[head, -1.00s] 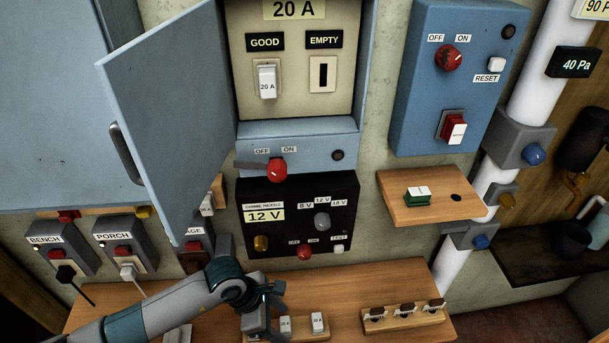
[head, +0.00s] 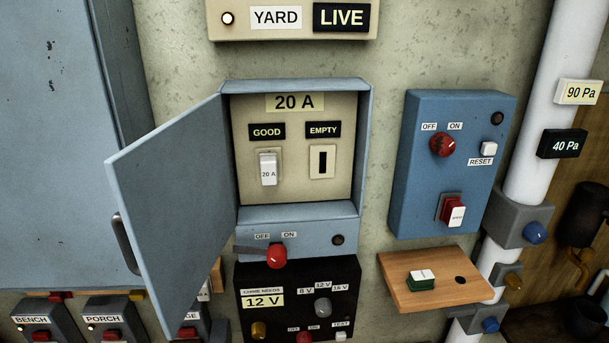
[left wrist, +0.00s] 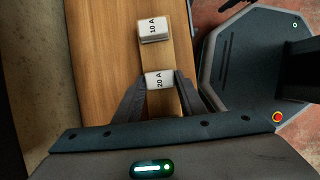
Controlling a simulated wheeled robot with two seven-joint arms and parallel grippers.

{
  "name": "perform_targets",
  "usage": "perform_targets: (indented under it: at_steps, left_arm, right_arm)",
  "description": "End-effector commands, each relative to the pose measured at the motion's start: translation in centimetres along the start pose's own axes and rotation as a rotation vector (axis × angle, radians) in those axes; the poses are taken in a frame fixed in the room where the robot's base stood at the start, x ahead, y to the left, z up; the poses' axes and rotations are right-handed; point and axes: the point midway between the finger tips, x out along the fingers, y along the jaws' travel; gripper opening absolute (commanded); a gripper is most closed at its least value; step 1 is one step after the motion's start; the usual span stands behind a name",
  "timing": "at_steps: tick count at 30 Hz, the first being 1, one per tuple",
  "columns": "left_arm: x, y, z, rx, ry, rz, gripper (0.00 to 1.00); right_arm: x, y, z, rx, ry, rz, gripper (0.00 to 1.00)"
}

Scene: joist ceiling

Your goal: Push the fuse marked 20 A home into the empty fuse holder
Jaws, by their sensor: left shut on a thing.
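The empty fuse holder (head: 322,162), under the EMPTY label, is a cream plate with a dark upright slot in the open blue fuse box. Beside it, under GOOD, a white fuse marked 20 A (head: 268,168) sits in its holder. In the left wrist view my left gripper (left wrist: 161,82) is shut on another white fuse marked 20 A (left wrist: 160,80), its fingers on both sides. A white fuse marked 10 A (left wrist: 154,30) stands on the wooden rack close by. I cannot tell whether the held fuse is clear of the rack. My right gripper is in neither view.
The open box door (head: 175,215) stands out to the left. A red OFF/ON knob (head: 277,255) sits below the box. A YARD LIVE sign (head: 292,18) hangs above. A blue RESET box (head: 450,165) and a small wooden shelf (head: 440,285) are on the right.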

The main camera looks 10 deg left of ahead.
Motion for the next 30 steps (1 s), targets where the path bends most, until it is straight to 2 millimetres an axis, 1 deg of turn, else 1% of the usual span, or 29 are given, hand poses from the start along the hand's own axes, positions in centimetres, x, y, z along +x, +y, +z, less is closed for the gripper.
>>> perform_targets:
  at_steps: [7,10,14,30]
  left_arm:
    - [-1.1,0.0,0.5,0.000,-0.001,0.001,0.10]
    - [-0.9,0.0,0.4,0.000,0.000,0.000,0.10]
    - [-1.5,0.0,0.6,0.000,-0.001,0.001,0.10]
    - [-5.4,0.1,2.2,0.001,0.000,0.001,0.10]
  right_arm:
    - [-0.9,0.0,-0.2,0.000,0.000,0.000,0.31]
    - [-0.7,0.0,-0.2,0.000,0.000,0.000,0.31]
    - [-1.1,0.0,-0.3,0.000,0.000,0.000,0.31]
    - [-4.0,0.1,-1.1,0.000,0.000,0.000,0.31]
